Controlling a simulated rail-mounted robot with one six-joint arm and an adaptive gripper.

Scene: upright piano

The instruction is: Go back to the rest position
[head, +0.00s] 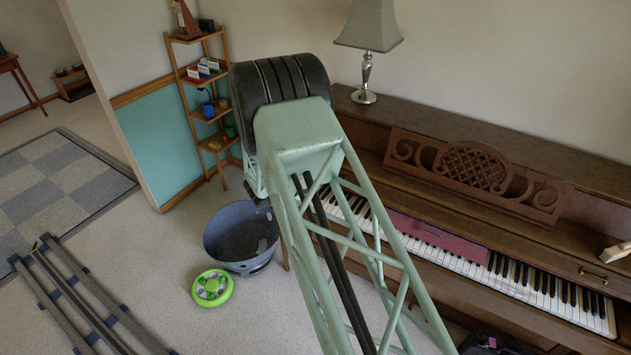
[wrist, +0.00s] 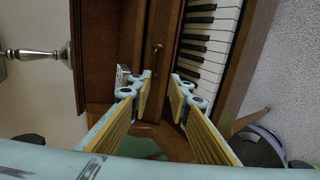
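My gripper (wrist: 160,82) shows in the wrist view with its two yellow-padded fingers spread apart and nothing between them. It points along the wooden end of the upright piano (wrist: 168,28), with the white and black keys (wrist: 205,45) to the right of the fingers. I cannot tell whether a finger touches the wood. In the head view my arm stretches up across the middle, in front of the piano (head: 520,150), and the gripper is hidden behind it.
A lamp (head: 366,50) stands on the piano's left end. A brush (head: 615,252) lies at its right. A corner shelf (head: 200,80) holds small items. A blue-grey tub (head: 225,245) and a green round toy (head: 212,288) sit on the floor.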

